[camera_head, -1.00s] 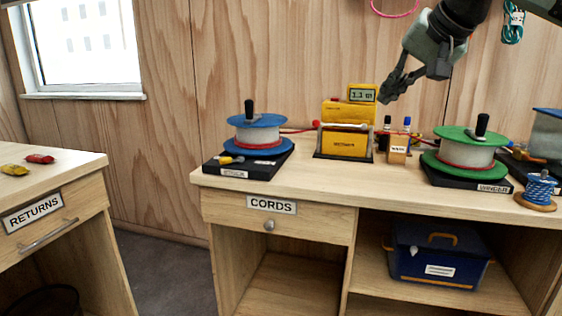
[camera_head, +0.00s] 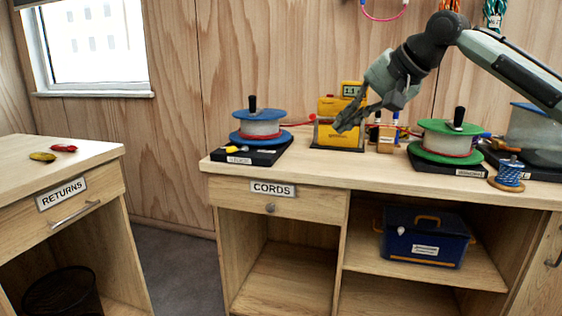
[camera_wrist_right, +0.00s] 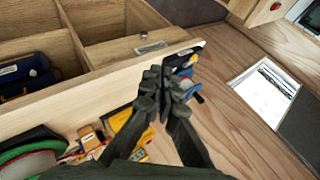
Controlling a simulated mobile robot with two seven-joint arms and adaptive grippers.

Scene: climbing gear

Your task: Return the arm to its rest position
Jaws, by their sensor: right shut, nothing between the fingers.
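My right gripper (camera_head: 344,122) reaches in from the upper right of the head view. It is shut and empty, in front of the yellow measuring device (camera_head: 329,134) and hiding part of it. In the right wrist view, the dark fingers (camera_wrist_right: 163,84) are closed together, with nothing between them. The bench (camera_head: 310,176) shows behind them there. My left gripper is not in view.
A blue reel (camera_head: 259,126) stands left of the device. A green reel (camera_head: 450,138) and a blue cord spool (camera_head: 510,174) stand to the right. The returns counter (camera_head: 95,152) is at left, with a floor gap between. A blue box (camera_head: 425,238) sits on the lower shelf.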

